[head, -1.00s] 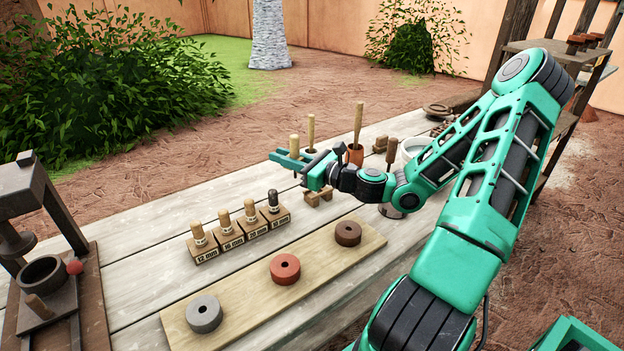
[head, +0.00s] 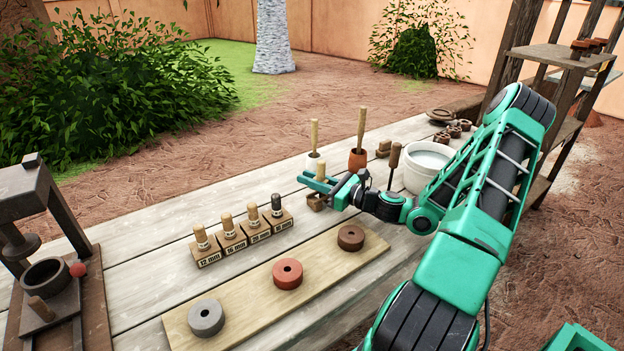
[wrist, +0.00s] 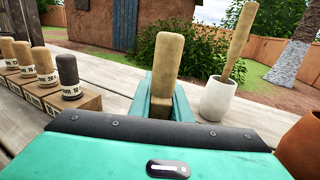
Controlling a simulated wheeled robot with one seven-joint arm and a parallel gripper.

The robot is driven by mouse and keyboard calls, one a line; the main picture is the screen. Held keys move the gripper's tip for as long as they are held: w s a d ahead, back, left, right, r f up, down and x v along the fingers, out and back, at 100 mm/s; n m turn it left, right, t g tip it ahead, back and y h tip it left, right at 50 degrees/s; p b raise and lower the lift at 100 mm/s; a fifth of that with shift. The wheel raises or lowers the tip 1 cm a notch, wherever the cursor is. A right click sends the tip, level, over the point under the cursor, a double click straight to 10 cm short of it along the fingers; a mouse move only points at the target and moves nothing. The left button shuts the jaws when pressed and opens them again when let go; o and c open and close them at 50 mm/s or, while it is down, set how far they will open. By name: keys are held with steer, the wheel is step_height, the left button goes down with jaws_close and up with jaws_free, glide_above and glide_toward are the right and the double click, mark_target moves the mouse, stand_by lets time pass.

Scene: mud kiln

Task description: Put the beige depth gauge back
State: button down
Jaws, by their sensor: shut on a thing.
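The beige depth gauge (head: 320,169) is upright between the fingers of my gripper (head: 317,185), which is shut on it. In the wrist view its rounded tan handle (wrist: 167,62) rises between the teal fingers (wrist: 165,105). Its lower part is hidden by my gripper. A small wooden block stand (head: 316,203) is directly under my gripper on the table. I cannot tell whether the gauge touches the stand.
A white cup (head: 313,163) and a terracotta cup (head: 357,158), each with a wooden stick, stand just behind. A dark-handled tool (head: 394,160) and a white bowl (head: 428,160) are to the right. Labelled plug gauges (head: 228,232) stand left. A board (head: 245,311) holds three rings in front.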

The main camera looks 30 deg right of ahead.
steer(key=shift+f, duration=0.45)
steer(key=c, duration=1.6)
jaws_free()
steer(key=shift+c, duration=0.2)
steer(key=shift+s+d+r, duration=0.1)
steer(key=shift+r, duration=0.4)
steer(key=v, duration=1.1)
steer(key=shift+s+d, duration=0.15)
steer(key=shift+s, duration=0.2)
